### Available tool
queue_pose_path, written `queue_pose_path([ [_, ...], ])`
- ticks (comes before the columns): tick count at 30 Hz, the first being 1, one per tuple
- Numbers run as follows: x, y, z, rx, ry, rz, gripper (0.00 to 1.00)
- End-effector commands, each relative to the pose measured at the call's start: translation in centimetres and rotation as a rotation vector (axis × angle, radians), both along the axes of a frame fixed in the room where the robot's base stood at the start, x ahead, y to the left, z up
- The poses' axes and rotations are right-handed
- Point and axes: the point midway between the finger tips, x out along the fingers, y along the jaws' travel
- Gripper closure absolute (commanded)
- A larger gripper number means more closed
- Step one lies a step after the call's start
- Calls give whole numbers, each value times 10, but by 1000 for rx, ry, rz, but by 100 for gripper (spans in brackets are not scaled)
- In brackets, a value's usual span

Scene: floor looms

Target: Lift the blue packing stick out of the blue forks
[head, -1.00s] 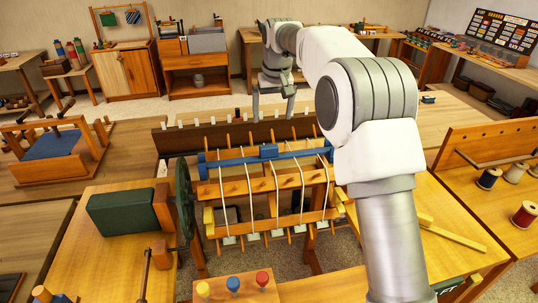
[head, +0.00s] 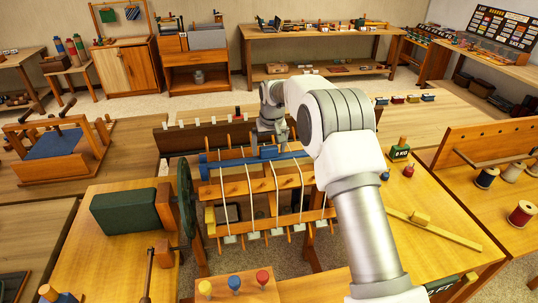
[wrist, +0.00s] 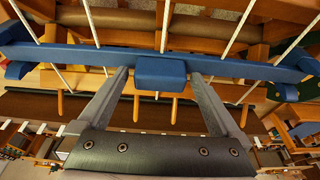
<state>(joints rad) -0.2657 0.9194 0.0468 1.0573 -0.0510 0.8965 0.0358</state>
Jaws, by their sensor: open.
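The blue packing stick (head: 232,160) lies across the loom's upright pegs and white cords, with a block-shaped blue handle (wrist: 161,71) at its middle. In the wrist view the stick (wrist: 75,55) runs from side to side. Its ends sit by the blue forks, one at the left (wrist: 18,70) and one at the right (wrist: 309,65). My gripper (head: 269,145) is over the middle of the stick, pointing down. In the wrist view its open fingers (wrist: 160,76) show on either side of the handle, with gaps. I cannot tell how deep the tips reach.
Wooden bars (head: 250,187) with pegs and taut white cords surround the stick. A dark green wheel (head: 185,197) stands at the loom's left. Red, blue and yellow knobs (head: 233,283) are in front. A green box (head: 124,212) is on the left bench.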

Motion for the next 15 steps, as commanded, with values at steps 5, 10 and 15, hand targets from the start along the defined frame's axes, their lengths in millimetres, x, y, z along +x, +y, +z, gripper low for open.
queue_pose_path([
  [5,1,0,-2,1,-2,0,0],
  [10,1,0,-2,1,-2,0,16],
  [15,1,0,-2,1,-2,0,47],
])
